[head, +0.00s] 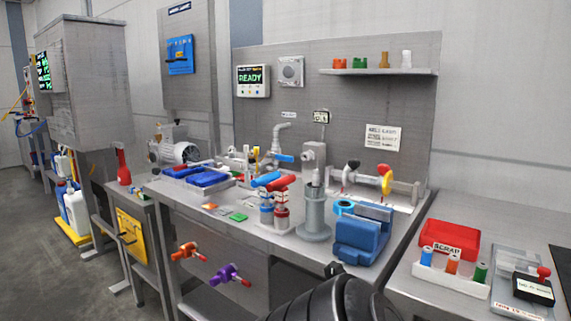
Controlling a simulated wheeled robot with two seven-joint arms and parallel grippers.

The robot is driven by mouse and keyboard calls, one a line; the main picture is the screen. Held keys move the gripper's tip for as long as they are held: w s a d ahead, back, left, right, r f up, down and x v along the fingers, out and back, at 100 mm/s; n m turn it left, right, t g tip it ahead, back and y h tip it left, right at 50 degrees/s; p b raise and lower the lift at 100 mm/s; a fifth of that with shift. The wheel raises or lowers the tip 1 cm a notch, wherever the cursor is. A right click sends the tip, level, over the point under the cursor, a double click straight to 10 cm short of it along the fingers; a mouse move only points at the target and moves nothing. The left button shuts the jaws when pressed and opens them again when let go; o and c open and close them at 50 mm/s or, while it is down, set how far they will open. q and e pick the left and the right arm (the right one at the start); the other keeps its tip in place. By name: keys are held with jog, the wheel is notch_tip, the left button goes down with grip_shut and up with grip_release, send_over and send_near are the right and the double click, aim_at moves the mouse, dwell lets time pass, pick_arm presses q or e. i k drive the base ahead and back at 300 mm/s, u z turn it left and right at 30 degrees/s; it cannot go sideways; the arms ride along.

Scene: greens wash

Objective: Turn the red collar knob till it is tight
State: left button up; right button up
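I cannot tell for certain which part is the red collar knob. Two small posts stand on the bench, one with a red collar (282,216) under a red lever handle (283,183), the other with a blue lever handle (266,179). Two star knobs with red tips, one orange (187,252) and one purple (224,274), stick out below the bench's front edge. A yellow handwheel with a red part (386,181) sits on a fixture at the back right. Neither gripper shows clearly. A black part of my arm fills the bottom middle, and no fingertips can be made out.
A grey cylinder stand (313,218) and a blue vise (362,238) stand right of the posts. Blue trays (208,178) lie to the left. The right bench holds a red scrap bin (450,236) and a white rack (451,284). The READY screen (253,80) is lit.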

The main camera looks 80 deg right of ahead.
aim_at(383, 169)
jog(key=i, duration=0.5)
jog(key=z, duration=1.2)
